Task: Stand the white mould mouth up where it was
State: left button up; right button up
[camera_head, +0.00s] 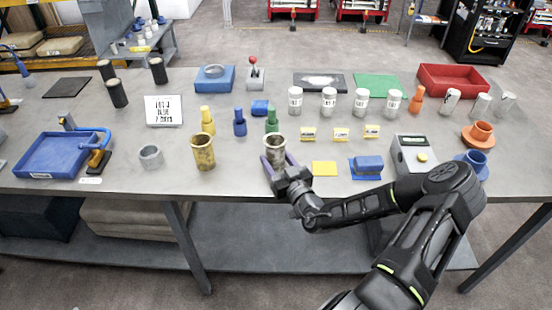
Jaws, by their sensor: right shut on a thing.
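The white mould (275,146) looks like a pale, greyish cup with a dark open mouth. It is upright, mouth up, near the front edge of the table, in front of a green bottle (272,118). My right gripper (276,163) reaches it from the front and is shut on its lower part, with the fingers at its sides. The mould's base is partly hidden by the gripper, so I cannot tell whether it touches the table. My left gripper is not in view.
A stained yellow mould (203,152) and a grey ring (151,157) stand to the left on the table (230,178). A yellow pad (324,168) and a blue block (368,165) lie to the right. Several white jars stand behind. The front edge is close.

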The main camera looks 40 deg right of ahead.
jog(key=o, duration=1.6)
jog(key=shift+s, duration=0.45)
jog(key=s, duration=0.3)
jog(key=s+a+b, duration=0.1)
jog(key=s, duration=0.2)
jog(key=shift+s+a, duration=0.2)
jog(key=shift+s, duration=0.2)
